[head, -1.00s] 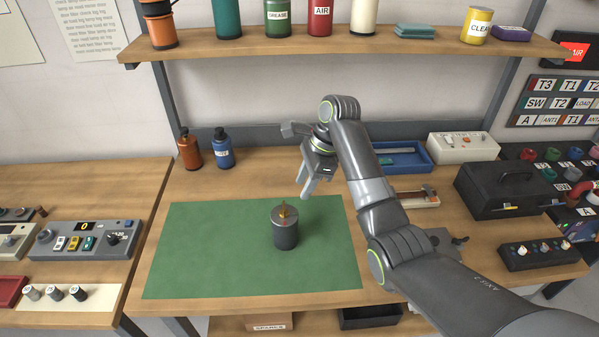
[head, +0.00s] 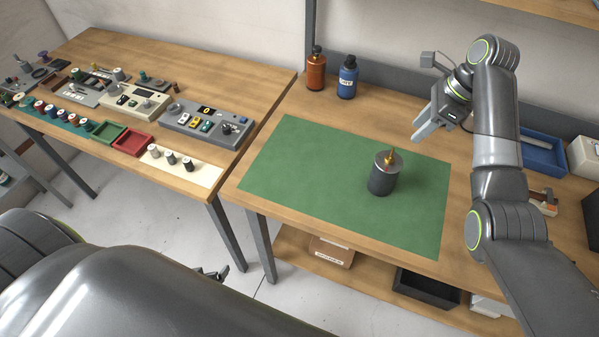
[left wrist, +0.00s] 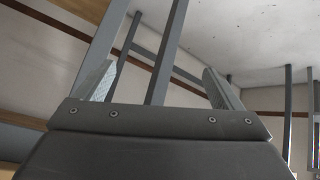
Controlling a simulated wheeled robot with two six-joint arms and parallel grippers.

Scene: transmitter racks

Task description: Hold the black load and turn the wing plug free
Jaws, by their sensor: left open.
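The black load (head: 381,184), a dark upright cylinder with a grey top, stands on the green mat (head: 300,180). The brass wing plug (head: 390,156) stands up from the middle of its top. My right gripper (head: 424,128) is above the mat's far right part, up and right of the load, apart from it; it looks open and empty. My left gripper (head: 213,273) shows only in part beyond my left arm, low in front of the benches, far from the load. In the left wrist view its fingers (left wrist: 160,82) are wide apart with nothing between them.
An orange bottle (head: 316,72) and a blue bottle (head: 347,78) stand behind the mat. A blue tray (head: 543,155) is at the right. The left bench (head: 180,65) holds control boxes, small trays and knobs. The mat around the load is clear.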

